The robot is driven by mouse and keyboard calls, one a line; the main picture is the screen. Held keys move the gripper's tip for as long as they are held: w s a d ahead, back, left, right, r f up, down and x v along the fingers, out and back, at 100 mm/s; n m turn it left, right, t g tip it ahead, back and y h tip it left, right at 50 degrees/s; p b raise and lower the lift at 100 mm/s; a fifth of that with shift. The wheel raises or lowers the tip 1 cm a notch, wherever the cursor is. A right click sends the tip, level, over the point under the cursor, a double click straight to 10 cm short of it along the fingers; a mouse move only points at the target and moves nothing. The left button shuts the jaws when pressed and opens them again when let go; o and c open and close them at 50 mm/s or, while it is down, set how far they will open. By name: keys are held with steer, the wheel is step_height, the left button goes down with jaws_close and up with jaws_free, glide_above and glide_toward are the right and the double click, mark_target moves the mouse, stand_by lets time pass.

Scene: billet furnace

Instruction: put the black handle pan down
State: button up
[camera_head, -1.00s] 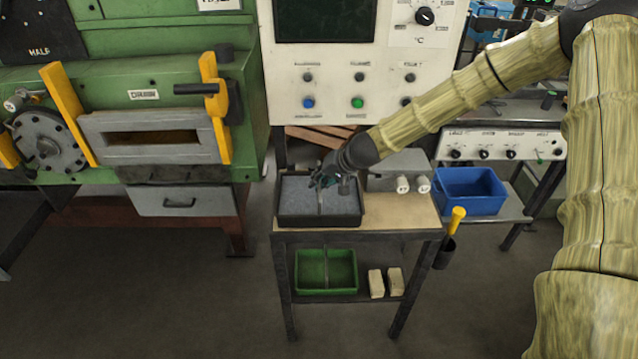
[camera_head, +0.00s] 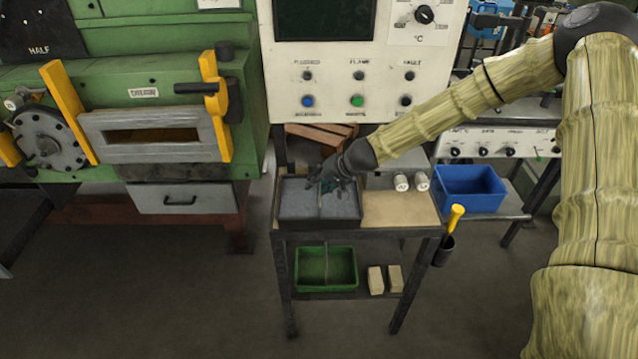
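My gripper (camera_head: 326,187) is over the black tray (camera_head: 318,224) on the small work table, reaching in from the right. Its dark fingers are small and blend with the tray, so I cannot tell whether they are open or shut. The tray has two compartments with grey, grainy contents, split by a thin divider. I cannot make out a separate pan with a black handle; whether one is in or under my gripper is hidden or too small to tell.
Bare tabletop (camera_head: 400,211) lies right of the tray, with two white cylinders (camera_head: 411,182) behind it. A blue bin (camera_head: 469,190) stands further right. A green bin (camera_head: 326,286) is on the lower shelf. The green furnace (camera_head: 125,80) is at left.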

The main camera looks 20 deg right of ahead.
steer(key=shift+r, duration=0.15)
steer(key=b+v, duration=0.2)
steer(key=v, duration=1)
stand_by(0.6)
stand_by(0.5)
steer(key=s+d+f+n+g+h+p, duration=0.1)
steer(key=s+d+f+g+h, duration=0.15)
steer(key=s+f, duration=0.7)
steer(key=s+d+f+g+h+p, duration=0.1)
steer(key=s+d+f+h, duration=0.2)
steer(key=s+f, duration=0.65)
steer(key=s+a+f+n+g+b, duration=0.1)
steer(key=s+a+f+b, duration=0.2)
steer(key=s+f, duration=0.6)
steer(key=s+a+f+n+g+b, duration=0.2)
steer(key=s+a+f+b, duration=0.1)
steer(key=s+a+f, duration=0.4)
steer(key=s+f, duration=0.3)
steer(key=s, duration=0.3)
steer(key=shift+s+y+b, duration=0.25)
steer(key=shift+y+b, duration=0.1)
steer(key=shift+f, duration=0.1)
